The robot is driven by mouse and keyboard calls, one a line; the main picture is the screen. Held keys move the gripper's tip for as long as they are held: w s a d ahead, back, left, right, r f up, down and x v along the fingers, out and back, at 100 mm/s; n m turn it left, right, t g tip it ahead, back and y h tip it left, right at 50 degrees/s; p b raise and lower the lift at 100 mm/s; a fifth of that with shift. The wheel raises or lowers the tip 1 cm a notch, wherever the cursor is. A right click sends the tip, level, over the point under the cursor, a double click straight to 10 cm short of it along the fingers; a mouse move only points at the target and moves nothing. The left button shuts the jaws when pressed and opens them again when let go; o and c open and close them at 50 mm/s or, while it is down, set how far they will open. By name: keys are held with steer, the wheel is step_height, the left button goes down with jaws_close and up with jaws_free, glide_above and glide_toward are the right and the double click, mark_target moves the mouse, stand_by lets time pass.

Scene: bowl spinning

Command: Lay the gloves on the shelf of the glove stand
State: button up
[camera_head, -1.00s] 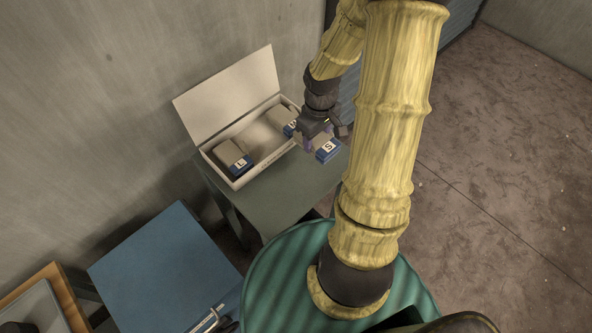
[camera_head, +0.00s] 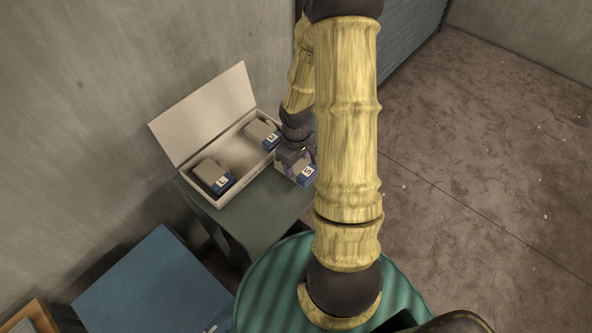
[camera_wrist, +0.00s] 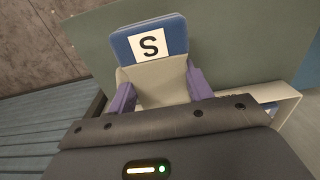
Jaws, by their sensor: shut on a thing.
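My gripper (camera_head: 295,164) is shut on a grey glove pack with a blue end marked S (camera_head: 307,175). In the wrist view the S pack (camera_wrist: 155,88) sits between my purple fingers, one on each side. In the head view it is beside the right end of an open white box (camera_head: 215,201), over or near the grey-green table (camera_head: 262,212). I cannot tell whether the pack touches the table. Packs marked L (camera_head: 212,174) and M (camera_head: 262,134) lie inside the box. I cannot make out a glove stand or its shelf.
The box lid (camera_head: 202,113) stands open against the wall side. A blue table (camera_head: 150,285) is at the lower left, with part of an orange-edged tray (camera_head: 40,315) beyond it. Grey-blue slatted panelling (camera_head: 405,45) stands at the back. Open floor (camera_head: 490,170) lies to the right.

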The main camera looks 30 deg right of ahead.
mark_target(296, 171)
steer(key=shift+f, duration=1.9)
steer(key=shift+f, duration=0.15)
steer(key=o, duration=1)
step_height(296, 171, up, 12)
steer(key=shift+r+p, duration=0.2)
steer(key=shift+p, duration=0.2)
